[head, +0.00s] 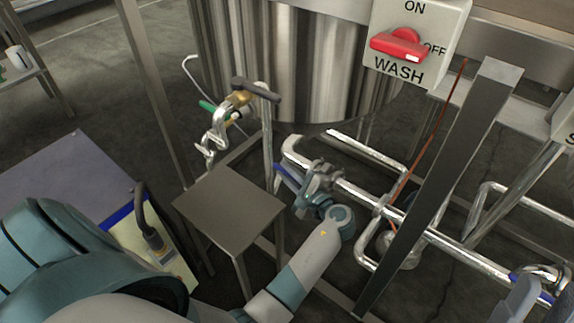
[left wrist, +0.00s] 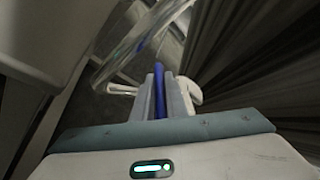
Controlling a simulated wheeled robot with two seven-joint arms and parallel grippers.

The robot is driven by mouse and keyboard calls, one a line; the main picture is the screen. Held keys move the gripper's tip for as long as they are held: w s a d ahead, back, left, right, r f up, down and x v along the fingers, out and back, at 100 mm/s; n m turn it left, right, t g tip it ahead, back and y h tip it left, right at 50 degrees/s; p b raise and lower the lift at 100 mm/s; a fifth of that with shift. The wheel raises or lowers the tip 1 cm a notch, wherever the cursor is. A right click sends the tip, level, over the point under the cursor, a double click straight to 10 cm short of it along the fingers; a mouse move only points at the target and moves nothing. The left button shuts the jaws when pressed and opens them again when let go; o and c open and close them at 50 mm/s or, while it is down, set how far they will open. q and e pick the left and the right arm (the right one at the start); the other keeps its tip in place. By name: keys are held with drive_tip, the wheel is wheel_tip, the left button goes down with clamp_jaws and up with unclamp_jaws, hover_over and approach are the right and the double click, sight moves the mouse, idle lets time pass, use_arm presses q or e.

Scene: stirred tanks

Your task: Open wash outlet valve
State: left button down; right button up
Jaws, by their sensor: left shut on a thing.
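The wash outlet valve's blue handle (head: 286,174) shows beside the steel pipe below the tank in the head view. My left gripper (head: 315,182) is at the valve, reaching up from below, and is shut on this handle. In the left wrist view the blue handle (left wrist: 160,90) stands between the two pale fingers of my left gripper (left wrist: 162,98). The fingers and pipework hide the valve body, so how far the handle is turned is hard to tell. A grey part at the lower right edge of the head view may be my right gripper; its fingers are not clear.
The steel tank (head: 290,55) stands behind. The WASH switch box (head: 417,42) has a red knob. A slanted steel post (head: 440,185) stands right of my left gripper. A small steel stand (head: 230,207) is to its left. Steel pipes (head: 440,238) run to the lower right.

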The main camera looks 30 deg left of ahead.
idle(0.3)
use_arm(q)
drive_tip(key=c, duration=1.8)
unclamp_jaws()
drive_tip(key=shift+o, duration=0.2)
